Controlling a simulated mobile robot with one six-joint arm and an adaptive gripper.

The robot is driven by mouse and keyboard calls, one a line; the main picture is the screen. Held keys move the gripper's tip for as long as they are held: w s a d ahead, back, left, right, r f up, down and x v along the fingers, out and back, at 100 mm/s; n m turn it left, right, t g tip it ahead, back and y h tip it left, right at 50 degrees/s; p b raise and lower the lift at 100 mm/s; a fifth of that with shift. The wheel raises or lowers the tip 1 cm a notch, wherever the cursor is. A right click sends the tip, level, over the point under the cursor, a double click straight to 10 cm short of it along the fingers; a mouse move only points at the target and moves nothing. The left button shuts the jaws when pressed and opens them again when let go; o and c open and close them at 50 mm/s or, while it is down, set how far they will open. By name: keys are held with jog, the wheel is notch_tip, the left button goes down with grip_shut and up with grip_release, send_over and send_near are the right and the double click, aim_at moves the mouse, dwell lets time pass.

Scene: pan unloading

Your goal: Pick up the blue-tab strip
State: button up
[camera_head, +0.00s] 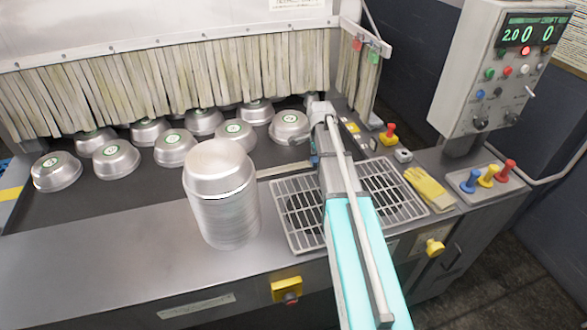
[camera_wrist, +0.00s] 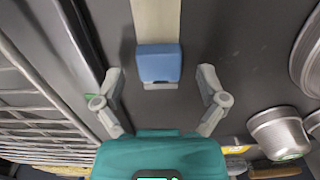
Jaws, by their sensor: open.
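The blue-tab strip shows in the wrist view as a pale beige strip (camera_wrist: 157,18) ending in a blue tab (camera_wrist: 158,65). The tab lies between the two fingertips of my gripper (camera_wrist: 160,76), slightly beyond them. The fingers are spread wide, one on each side of the tab, with clear gaps and no contact seen. In the head view my arm covers most of this spot, and I cannot make out the strip clearly there.
Several upturned metal pans (camera_head: 176,148) stand on the dark belt before a strip curtain (camera_head: 160,85). A tall pan stack (camera_head: 226,212) stands left of my arm. A metal grate (camera_head: 290,232) lies beneath my arm. A control box (camera_head: 470,75) stands right.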

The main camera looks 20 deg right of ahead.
dwell(0.4)
jog(key=c, duration=1.3)
jog(key=shift+o, duration=0.2)
jog(key=shift+r, duration=0.25)
notch_tip(320, 180, up, 2)
jog(key=p, duration=0.2)
jog(key=shift+p, duration=0.3)
jog(key=s+d+r+p, duration=0.3)
jog(key=s+r+p, duration=0.7)
jog(key=s, duration=0.3)
jog(key=shift+s+r, duration=0.3)
jog(key=shift+s, duration=0.05)
